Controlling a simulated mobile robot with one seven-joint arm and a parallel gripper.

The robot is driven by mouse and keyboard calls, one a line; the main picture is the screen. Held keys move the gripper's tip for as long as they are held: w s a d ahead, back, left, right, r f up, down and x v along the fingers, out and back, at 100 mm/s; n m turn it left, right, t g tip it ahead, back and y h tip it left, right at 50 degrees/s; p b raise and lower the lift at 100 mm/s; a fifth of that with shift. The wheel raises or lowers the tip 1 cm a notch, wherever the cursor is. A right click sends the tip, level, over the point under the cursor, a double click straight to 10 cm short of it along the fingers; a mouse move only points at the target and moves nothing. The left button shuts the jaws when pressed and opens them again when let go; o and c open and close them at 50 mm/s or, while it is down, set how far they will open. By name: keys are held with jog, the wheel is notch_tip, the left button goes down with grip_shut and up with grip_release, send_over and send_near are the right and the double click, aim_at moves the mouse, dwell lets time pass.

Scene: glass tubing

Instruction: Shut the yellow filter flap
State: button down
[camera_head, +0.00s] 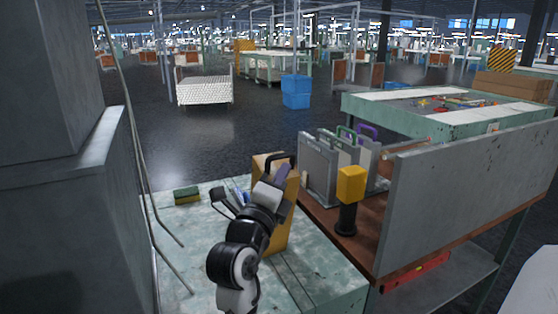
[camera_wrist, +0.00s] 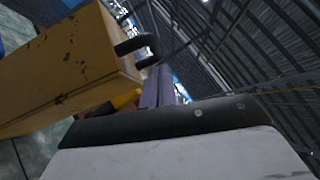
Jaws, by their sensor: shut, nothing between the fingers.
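A yellow box-like unit with a flat yellow face (camera_head: 289,205) stands on the pale green worktop in the head view. It fills the left of the wrist view (camera_wrist: 70,65), its face scuffed. A black handle (camera_head: 281,160) stands out near its top and shows as a hook shape in the wrist view (camera_wrist: 137,45). My gripper (camera_head: 282,173) is shut and empty, close in front of the unit near the handle. Its purple-grey fingers (camera_wrist: 157,88) show beside the handle in the wrist view; contact cannot be told. My arm hides part of the yellow face, and the flap's angle is unclear.
A yellow-topped black post (camera_head: 351,185) and several grey panels with handles (camera_head: 319,172) stand on the brown bench to the right. A grey partition (camera_head: 470,190) borders it. A green-and-yellow sponge (camera_head: 187,194) lies left. A grey wall (camera_head: 65,220) and hanging cables are further left.

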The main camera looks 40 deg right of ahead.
jog(key=shift+w+d+r, duration=0.15)
jog(key=shift+w+r, duration=0.1)
jog(key=shift+w, duration=0.4)
